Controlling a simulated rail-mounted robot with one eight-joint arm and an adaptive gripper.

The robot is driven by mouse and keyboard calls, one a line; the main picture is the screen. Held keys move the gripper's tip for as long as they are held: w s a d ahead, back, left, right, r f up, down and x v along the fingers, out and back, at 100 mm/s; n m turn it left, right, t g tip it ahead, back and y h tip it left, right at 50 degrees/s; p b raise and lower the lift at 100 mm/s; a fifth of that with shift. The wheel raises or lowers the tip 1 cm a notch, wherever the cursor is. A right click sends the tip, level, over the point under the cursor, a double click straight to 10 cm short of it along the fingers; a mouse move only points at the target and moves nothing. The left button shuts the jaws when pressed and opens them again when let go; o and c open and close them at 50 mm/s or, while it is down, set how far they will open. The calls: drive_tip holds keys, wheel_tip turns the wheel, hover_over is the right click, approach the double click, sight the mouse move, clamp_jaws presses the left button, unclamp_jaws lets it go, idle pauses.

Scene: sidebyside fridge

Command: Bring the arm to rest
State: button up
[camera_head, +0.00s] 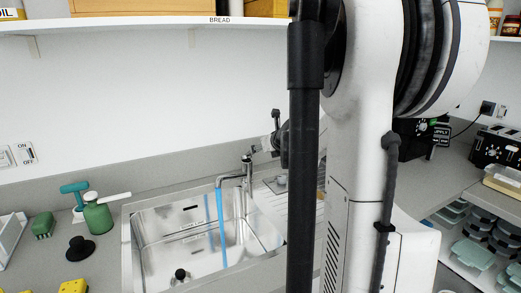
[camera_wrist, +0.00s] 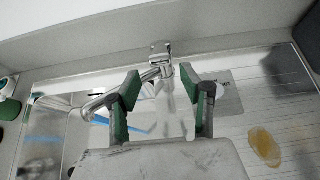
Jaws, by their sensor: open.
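My gripper (camera_wrist: 162,82) shows in the wrist view with its two green-padded fingers spread apart and nothing between them. It is above the sink area, with the chrome faucet (camera_wrist: 160,58) beyond the fingertips. In the head view, my white arm and a black hose fill the middle and hide much of the counter. Only a dark part near my gripper shows beside the faucet (camera_head: 246,172); the fingers are not clear there.
Blue water (camera_head: 221,225) runs from the faucet into the steel sink (camera_head: 150,240). A green spray bottle (camera_head: 97,215), a black plug (camera_head: 78,248) and yellow sponges (camera_head: 74,286) are on the left. A brownish patch (camera_wrist: 265,147) lies on the drainboard. A shelf (camera_head: 150,24) runs above.

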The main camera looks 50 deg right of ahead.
idle(0.4)
drive_tip(key=s+a+r+n+g+y, duration=0.1)
drive_tip(key=s+a+n+y, duration=0.15)
drive_tip(key=a+n, duration=0.9)
drive_tip(key=s+a+r+n+g+y, duration=0.1)
drive_tip(key=s+a+r+n, duration=0.35)
drive_tip(key=a, duration=1.15)
drive_tip(key=s+a+f+n+g, duration=0.1)
drive_tip(key=s+a+f+n, duration=0.4)
drive_tip(key=s+a+n, duration=0.55)
drive_tip(key=s+a+f+n+g, duration=0.1)
drive_tip(key=s+a+f+n, duration=0.3)
drive_tip(key=s+a+n, duration=0.65)
drive_tip(key=w+d+f+n+b, duration=0.2)
drive_tip(key=w+f+b, duration=0.2)
drive_tip(key=f+b, duration=0.4)
drive_tip(key=shift+d+n, duration=0.15)
drive_tip(key=shift+n, duration=0.25)
